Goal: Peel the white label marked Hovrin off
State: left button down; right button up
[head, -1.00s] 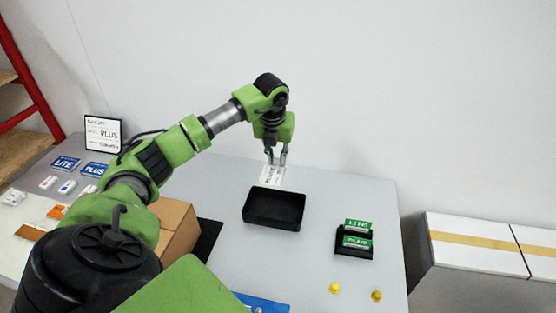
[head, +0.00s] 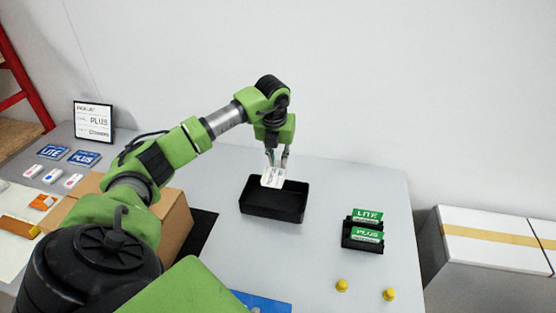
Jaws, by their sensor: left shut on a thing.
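A small white label (head: 272,178) with faint dark print hangs from my left gripper (head: 277,165); I cannot read its name at this size. The left gripper's fingers are shut on its upper part. The label is above the back part of a black open tray (head: 272,214) and overlaps its rear rim in the head view. No object shows behind the label, and the tray looks empty. My right gripper is not in the head view.
Two green cards marked LITE (head: 367,214) and PLUS (head: 366,235) stand in black holders at the right. Two yellow knobs (head: 341,285) stand near the front. A cardboard box (head: 178,222) and blue LITE and PLUS cards (head: 83,157) are at the left.

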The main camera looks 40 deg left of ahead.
aim_at(278, 167)
pick_arm(q)
jog(key=shift+b+x, duration=0.5)
jog(key=shift+x, duration=0.35)
jog(key=shift+s+d+f+b, duration=0.1)
jog(key=shift+f+b, duration=0.6)
jog(key=shift+f, duration=0.3)
jog(key=shift+s+f+b, duration=0.1)
jog(key=shift+f+b, duration=0.55)
jog(key=shift+f, duration=0.3)
jog(key=c, duration=1.8)
grip_release()
jog(key=shift+c, duration=0.2)
jog(key=shift+w+a+p+v, duration=0.1)
jog(key=shift+w+p+v, duration=0.05)
jog(key=shift+p+v, duration=0.6)
jog(key=shift+w+a+p+v, duration=0.1)
jog(key=shift+w+p+v, duration=0.1)
jog(key=shift+p+v, duration=0.5)
jog(key=shift+w+a+p+v, duration=0.15)
jog(key=shift+p+v, duration=0.25)
jog(key=shift+v, duration=0.65)
jog(key=shift+r, duration=0.1)
